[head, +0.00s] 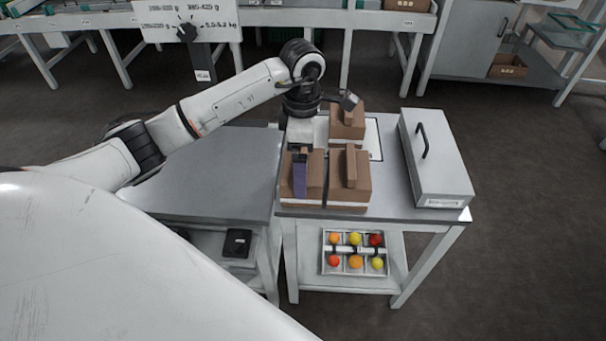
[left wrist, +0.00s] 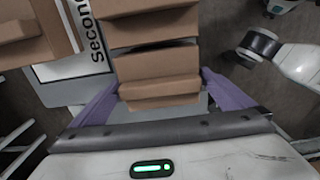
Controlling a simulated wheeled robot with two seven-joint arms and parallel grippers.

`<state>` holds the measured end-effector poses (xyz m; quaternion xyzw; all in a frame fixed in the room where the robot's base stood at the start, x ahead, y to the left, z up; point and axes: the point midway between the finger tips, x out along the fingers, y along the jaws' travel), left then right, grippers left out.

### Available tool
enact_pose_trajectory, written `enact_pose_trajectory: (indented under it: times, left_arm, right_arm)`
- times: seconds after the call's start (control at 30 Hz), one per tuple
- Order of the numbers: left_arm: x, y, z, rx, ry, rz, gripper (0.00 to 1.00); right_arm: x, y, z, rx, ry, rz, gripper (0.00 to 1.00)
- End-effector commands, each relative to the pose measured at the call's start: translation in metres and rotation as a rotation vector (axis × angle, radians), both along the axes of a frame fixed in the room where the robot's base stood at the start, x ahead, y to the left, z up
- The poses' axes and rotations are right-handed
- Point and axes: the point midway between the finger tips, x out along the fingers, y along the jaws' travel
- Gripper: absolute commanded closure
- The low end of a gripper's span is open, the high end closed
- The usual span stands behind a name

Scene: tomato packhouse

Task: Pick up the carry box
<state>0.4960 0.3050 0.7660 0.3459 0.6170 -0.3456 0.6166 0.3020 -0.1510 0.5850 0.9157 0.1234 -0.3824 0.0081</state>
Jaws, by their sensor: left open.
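Brown cardboard boxes with raised ridges on top stand on the grey table. One (head: 348,188) is at the front right, one (head: 313,185) beside it at the front left across a dark gap, and one (head: 347,124) behind. I cannot tell for certain which is the carry box. My left gripper (head: 301,178) reaches down at the front left box with purple fingers; one finger is clear in the head view. In the left wrist view its open fingers (left wrist: 160,84) stand on either side of a cardboard box (left wrist: 158,66), apart from its ridge. My right gripper is not visible.
A grey lidded case (head: 449,165) with a black handle stands at the table's right edge. A tray (head: 326,262) of tomatoes sits on the lower shelf. The left tabletop (head: 215,175) is clear. In the left wrist view, another cardboard box (left wrist: 40,35) stands close by at left.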

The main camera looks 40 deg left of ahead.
Motion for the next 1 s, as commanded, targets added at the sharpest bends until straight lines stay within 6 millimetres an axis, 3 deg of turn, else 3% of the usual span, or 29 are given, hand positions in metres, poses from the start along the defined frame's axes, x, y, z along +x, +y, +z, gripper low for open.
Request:
enact_pose_trajectory:
  times: [0.17, 0.43, 0.47, 0.67, 0.87, 1.0]
  left_arm:
    - [0.000, -0.001, -0.023, -0.002, 0.001, 0.001, 0.00]
    - [0.000, -0.001, -0.027, 0.000, -0.001, 0.000, 0.00]
    - [0.000, -0.001, -0.027, 0.000, -0.001, 0.000, 0.02]
    - [0.000, 0.000, -0.026, -0.001, -0.003, 0.001, 0.33]
    - [0.001, 0.000, -0.025, -0.001, -0.003, 0.001, 0.33]
    - [0.001, 0.001, -0.012, 0.000, -0.004, 0.002, 0.33]
  right_arm:
    - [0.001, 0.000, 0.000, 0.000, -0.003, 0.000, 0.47]
    - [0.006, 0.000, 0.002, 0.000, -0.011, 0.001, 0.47]
    - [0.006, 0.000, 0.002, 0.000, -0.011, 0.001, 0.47]
    - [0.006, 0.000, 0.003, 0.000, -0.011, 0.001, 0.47]
    - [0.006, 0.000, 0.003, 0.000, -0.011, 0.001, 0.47]
    - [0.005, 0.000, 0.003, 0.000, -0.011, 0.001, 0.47]
